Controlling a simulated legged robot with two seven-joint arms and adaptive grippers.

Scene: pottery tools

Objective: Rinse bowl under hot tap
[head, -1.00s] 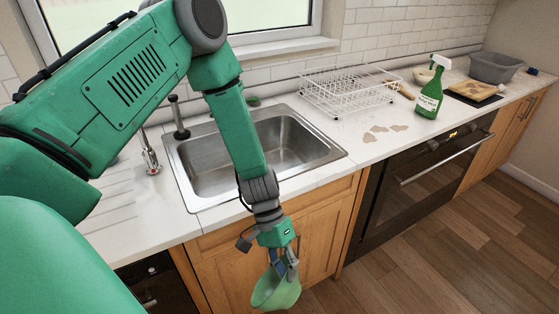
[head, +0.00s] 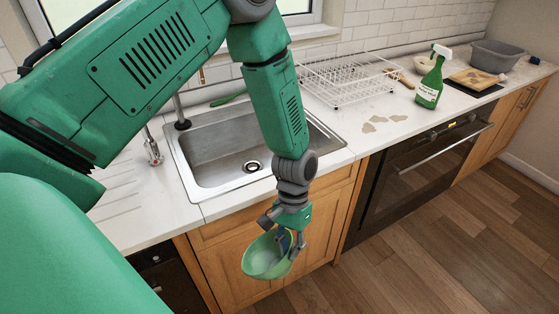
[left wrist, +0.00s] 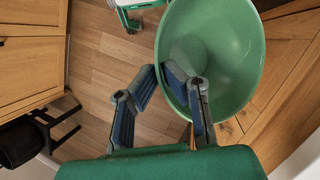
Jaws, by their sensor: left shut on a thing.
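A light green bowl (head: 262,258) hangs from my left gripper (head: 288,243), in front of the cupboard below the sink and lower than the counter. The bowl is tilted. In the left wrist view the fingers of my left gripper (left wrist: 160,74) are closed on the rim of the bowl (left wrist: 228,50), one finger inside it and one outside. The inside of the bowl looks empty. The steel sink (head: 215,155) is empty, with its drain visible. A chrome fitting with a red mark (head: 153,150) stands left of the sink; my arm hides part of the area behind it. My right gripper is not in view.
A white wire dish rack (head: 345,80) stands right of the sink. Farther right are a green spray bottle (head: 430,80), brown stains (head: 380,122) and a grey tub (head: 497,58). A dark post (head: 181,115) stands at the sink's back left. The counter edge lies behind the bowl.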

